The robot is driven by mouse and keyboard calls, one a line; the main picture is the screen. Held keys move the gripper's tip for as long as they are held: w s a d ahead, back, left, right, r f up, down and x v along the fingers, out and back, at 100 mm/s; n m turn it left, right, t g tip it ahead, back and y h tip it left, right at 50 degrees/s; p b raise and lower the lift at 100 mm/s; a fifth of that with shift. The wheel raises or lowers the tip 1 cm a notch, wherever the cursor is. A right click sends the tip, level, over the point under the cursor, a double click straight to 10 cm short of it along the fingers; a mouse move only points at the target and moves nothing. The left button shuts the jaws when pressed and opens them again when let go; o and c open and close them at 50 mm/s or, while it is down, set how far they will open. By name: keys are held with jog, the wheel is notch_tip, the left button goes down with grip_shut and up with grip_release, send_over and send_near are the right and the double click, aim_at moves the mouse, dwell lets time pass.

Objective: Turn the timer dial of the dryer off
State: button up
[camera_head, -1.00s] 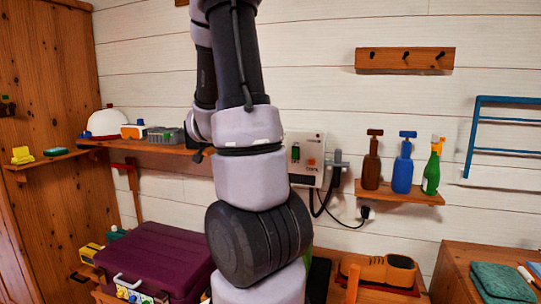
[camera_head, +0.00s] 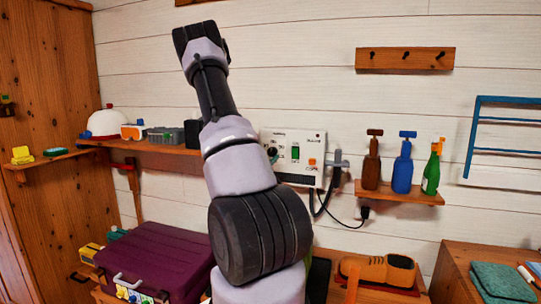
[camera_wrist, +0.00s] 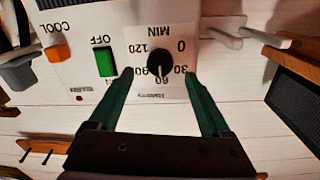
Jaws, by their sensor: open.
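The dryer's white control panel (camera_head: 306,141) hangs on the wall in the head view, partly hidden by my arm. It shows upside down in the wrist view (camera_wrist: 130,25). Its black round timer dial (camera_wrist: 160,64) is ringed by numbers from 0 to 120 and MIN; its exact setting is hard to read. Beside it are a green rocker switch (camera_wrist: 105,62) marked OFF and an orange COOL button (camera_wrist: 60,53). My gripper (camera_wrist: 159,73) is open, its two green fingers pointing at the panel on either side of the dial. I cannot tell whether they touch it.
A shelf (camera_head: 170,147) with several items runs left of the panel. A dryer handset (camera_head: 337,170) with a cord hangs at its right. Bottles stand on a small shelf (camera_head: 420,198) farther right. A purple case (camera_head: 160,255) lies below left.

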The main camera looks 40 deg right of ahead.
aim_at(271, 153)
jog(key=x, duration=0.5)
jog(key=shift+d, duration=0.1)
grip_shut()
